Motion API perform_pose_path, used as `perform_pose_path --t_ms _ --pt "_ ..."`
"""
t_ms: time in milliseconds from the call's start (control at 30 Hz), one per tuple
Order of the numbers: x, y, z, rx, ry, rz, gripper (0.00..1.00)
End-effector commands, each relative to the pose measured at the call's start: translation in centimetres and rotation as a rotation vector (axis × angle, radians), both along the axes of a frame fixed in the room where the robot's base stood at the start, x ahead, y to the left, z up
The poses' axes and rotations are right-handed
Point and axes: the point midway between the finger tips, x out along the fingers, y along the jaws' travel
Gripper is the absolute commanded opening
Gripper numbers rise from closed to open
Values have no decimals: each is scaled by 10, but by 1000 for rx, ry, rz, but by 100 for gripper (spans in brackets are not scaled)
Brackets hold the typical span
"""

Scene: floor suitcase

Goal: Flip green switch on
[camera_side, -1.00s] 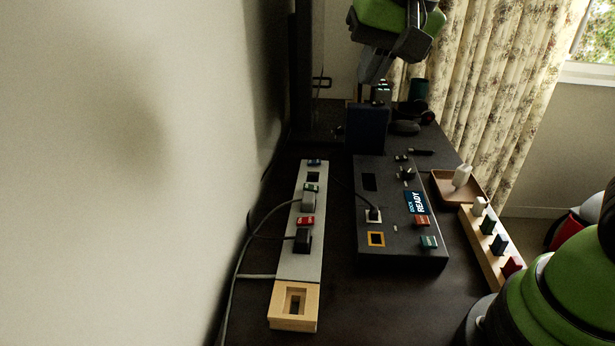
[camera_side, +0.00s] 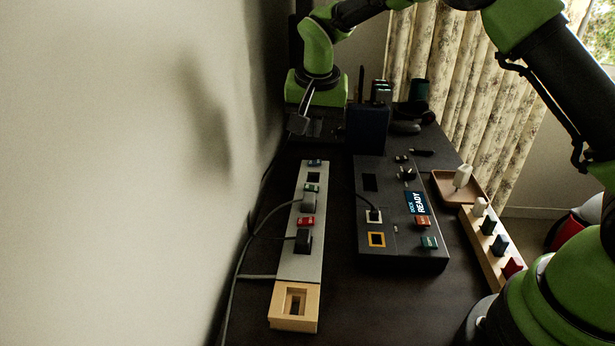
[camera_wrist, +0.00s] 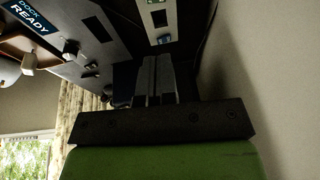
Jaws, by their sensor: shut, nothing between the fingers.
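A grey power strip (camera_side: 313,255) lies along the wall, with a blue switch (camera_side: 314,162) at its far end, a green switch (camera_side: 311,187) nearer and a red switch (camera_side: 306,221) nearer still. A second green switch (camera_side: 429,242) sits on the near right corner of the black dock box (camera_side: 405,262). My gripper (camera_side: 299,123) is shut and empty, above and beyond the strip's far end, apart from it. In the wrist view my gripper's fingers (camera_wrist: 155,62) are together, and the strip (camera_wrist: 150,22) shows past their tips. I cannot tell the switch positions.
Black plugs with cables stand in the strip, and a cable runs along the wall on the left. A wooden socket block (camera_side: 293,322) adjoins the strip's near end. A dark blue box (camera_side: 366,130) stands beyond the dock. A brown tray (camera_side: 446,190) and coloured pegs lie at right.

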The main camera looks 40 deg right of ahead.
Motion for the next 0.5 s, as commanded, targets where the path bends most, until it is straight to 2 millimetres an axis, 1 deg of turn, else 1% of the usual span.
perform_pose_path --t_ms 167,267,367,500 --pt "1 -1 -6 0 1 0 0" --pt "4 -3 -19 0 3 -2 0" --pt "9 -6 -37 0 5 -2 0" --pt "16 -11 -67 1 5 -1 0"
